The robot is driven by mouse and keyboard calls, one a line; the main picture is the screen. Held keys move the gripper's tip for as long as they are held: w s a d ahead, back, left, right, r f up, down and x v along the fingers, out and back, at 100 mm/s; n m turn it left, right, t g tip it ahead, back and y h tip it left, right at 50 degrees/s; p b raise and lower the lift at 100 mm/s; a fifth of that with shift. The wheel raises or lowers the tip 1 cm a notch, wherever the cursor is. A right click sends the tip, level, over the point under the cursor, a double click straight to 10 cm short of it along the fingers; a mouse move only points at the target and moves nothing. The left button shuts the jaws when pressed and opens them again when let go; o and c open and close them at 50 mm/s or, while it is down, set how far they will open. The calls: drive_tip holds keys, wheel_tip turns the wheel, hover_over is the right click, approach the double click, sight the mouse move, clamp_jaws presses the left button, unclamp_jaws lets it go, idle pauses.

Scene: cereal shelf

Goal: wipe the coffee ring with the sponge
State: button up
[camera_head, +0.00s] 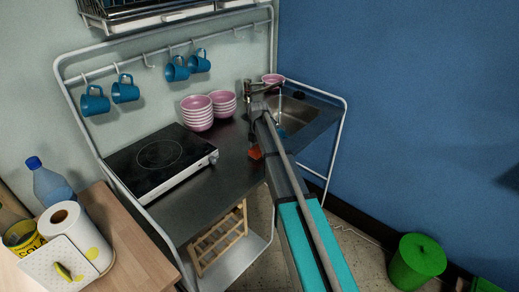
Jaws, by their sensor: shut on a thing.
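My gripper (251,137) is small and dark at the far end of my arm, over the counter just left of the sink, and partly hidden by the arm. It is shut on a small orange-red thing (255,153), which looks like the sponge and is at or just above the metal counter (205,191). I cannot tell whether it touches the surface. I cannot make out a coffee ring on the counter; my arm covers part of it.
A black hob (159,158) stands on the left of the counter. Stacked pink bowls (197,113) stand behind, near the tap and sink (296,108). Blue mugs (125,90) hang on a rail above. The counter's front left part is clear. A wooden table (129,240) stands at lower left.

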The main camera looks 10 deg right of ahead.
drive_tip(key=shift+s+a, duration=0.55)
drive_tip(key=shift+a, duration=0.25)
drive_tip(key=shift+r, duration=0.15)
drive_tip(key=shift+r+p, duration=2.95)
drive_tip(key=shift+p, duration=0.15)
drive_tip(key=shift+r+p, duration=1.5)
drive_tip(key=shift+p, duration=0.05)
